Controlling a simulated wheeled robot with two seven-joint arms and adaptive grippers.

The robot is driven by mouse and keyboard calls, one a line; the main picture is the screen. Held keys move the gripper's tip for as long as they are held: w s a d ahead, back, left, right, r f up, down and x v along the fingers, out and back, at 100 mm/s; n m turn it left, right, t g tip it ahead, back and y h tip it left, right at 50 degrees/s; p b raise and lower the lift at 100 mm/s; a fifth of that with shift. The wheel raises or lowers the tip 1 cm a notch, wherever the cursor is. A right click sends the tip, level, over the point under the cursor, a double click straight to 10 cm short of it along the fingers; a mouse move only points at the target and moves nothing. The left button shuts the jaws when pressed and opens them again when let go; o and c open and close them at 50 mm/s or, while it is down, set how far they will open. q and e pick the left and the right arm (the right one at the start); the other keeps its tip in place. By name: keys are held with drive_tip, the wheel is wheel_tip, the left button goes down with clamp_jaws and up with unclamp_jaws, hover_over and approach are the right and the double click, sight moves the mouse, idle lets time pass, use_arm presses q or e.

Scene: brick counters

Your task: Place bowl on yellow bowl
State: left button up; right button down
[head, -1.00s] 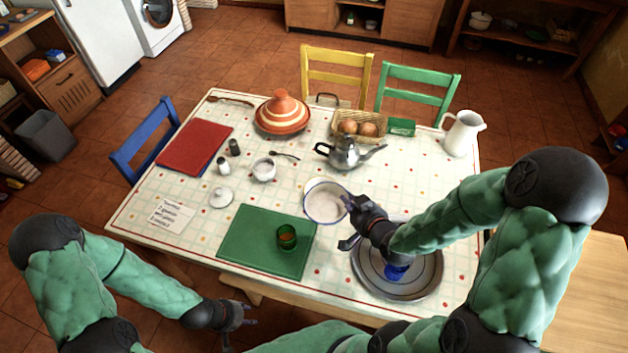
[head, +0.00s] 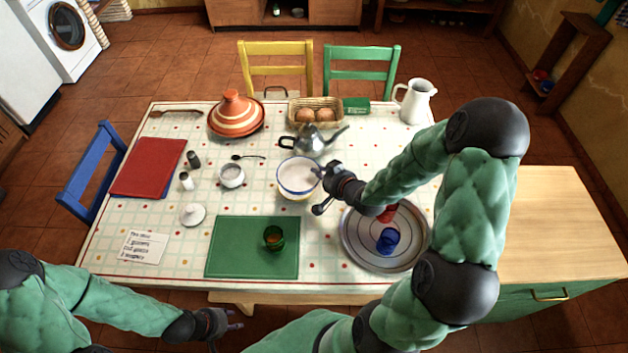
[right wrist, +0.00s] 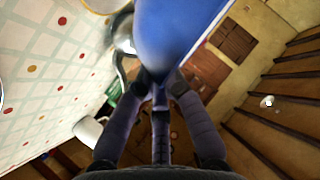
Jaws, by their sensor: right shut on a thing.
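A white bowl with a blue rim (head: 298,172) is in my right gripper (head: 322,184), which is shut on its right side. Its blue outside (right wrist: 180,30) fills the upper middle of the right wrist view. A yellow bowl (head: 291,196) shows as a strip under the held bowl and is mostly hidden by it. Its yellow rim also shows at the top left of the right wrist view (right wrist: 108,9). I cannot tell whether the two bowls touch. My left gripper (head: 236,319) is open and empty off the table's front edge.
A metal teapot (head: 309,140) stands just behind the bowls. A round tray (head: 357,247) with a red cup (head: 388,214) and blue cup (head: 387,240) is under my right arm. A green mat (head: 228,255) with a green cup (head: 273,238) lies in front.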

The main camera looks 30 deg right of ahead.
drive_tip(key=w+f+b, duration=0.2)
drive_tip(key=w+f, duration=0.1)
drive_tip(key=f, duration=0.4)
drive_tip(key=shift+w+d+f, duration=0.3)
drive_tip(key=shift+w+f, duration=0.1)
drive_tip(key=shift+f+b, duration=0.5)
drive_tip(key=shift+b, duration=0.15)
drive_tip(key=shift+f, duration=0.1)
drive_tip(key=c, duration=1.4)
unclamp_jaws()
drive_tip(key=shift+o, duration=0.3)
